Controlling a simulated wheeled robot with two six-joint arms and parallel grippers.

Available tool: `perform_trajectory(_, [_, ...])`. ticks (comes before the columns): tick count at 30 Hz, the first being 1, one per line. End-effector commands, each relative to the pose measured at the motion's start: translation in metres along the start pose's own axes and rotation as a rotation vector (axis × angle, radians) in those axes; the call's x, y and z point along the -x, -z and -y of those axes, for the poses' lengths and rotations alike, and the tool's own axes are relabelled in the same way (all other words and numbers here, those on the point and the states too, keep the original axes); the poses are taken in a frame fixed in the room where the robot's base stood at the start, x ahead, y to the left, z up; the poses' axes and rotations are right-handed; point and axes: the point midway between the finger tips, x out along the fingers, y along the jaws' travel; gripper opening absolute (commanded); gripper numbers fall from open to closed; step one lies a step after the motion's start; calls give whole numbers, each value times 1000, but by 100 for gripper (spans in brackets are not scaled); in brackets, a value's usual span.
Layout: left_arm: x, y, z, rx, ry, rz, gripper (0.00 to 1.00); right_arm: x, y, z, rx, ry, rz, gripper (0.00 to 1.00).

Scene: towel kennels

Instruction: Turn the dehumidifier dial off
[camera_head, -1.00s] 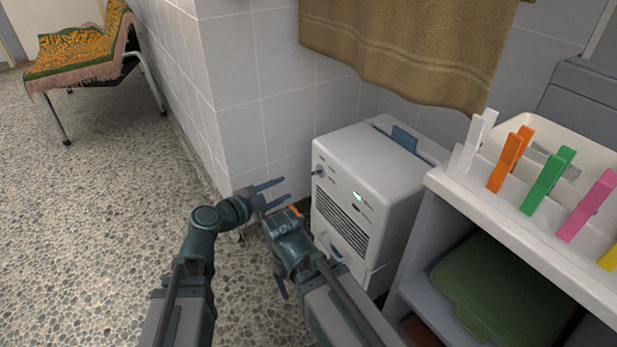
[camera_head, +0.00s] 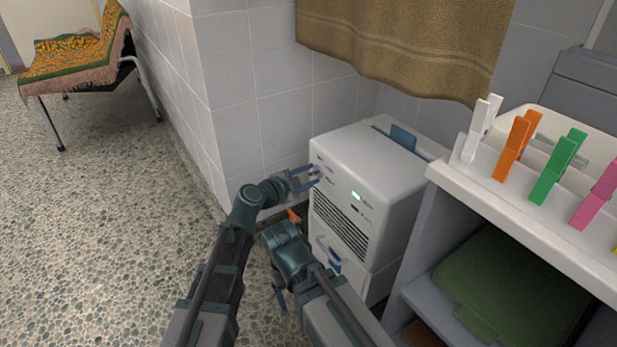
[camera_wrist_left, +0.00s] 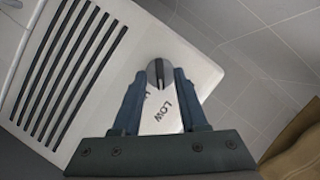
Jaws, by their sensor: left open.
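The white dehumidifier (camera_head: 385,165) stands against the tiled wall, with a lit green indicator (camera_head: 356,196) on its front. Its small round grey dial (camera_wrist_left: 160,70) shows in the left wrist view, with a dark pointer bar. The word LOW and another, partly hidden label are printed beside it. My left gripper (camera_head: 314,176) is at the dial's corner of the front panel. In the left wrist view its open fingers (camera_wrist_left: 160,77) stand on either side of the dial; I cannot tell whether they touch it. My right gripper's fingers are mostly hidden beside my right wrist.
A white shelf unit (camera_head: 455,190) with several coloured clothes pegs (camera_head: 553,165) stands close on the right. A brown towel (camera_head: 400,45) hangs above the dehumidifier. A small orange object (camera_head: 293,215) shows behind my right wrist.

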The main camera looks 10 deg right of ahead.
Motion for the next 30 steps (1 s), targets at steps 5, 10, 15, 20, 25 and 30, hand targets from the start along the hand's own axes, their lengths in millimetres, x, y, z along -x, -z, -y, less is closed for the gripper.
perform_trajectory(5, [0,0,0,0,0,0,42,0,0,0,0,0,0,80])
perform_trajectory(10, [0,0,0,0,0,0,16,0,0,0,0,0,0,80])
perform_trajectory(15, [0,0,0,0,0,0,0,0,0,0,0,0,0,80])
perform_trajectory(20, [0,0,0,0,0,0,0,0,0,0,0,0,0,80])
perform_trajectory(25, [0,0,1,11,-4,0,0,1,0,0,0,0,0,80])
perform_trajectory(30, [0,0,2,65,-27,0,0,6,0,-1,0,0,0,80])
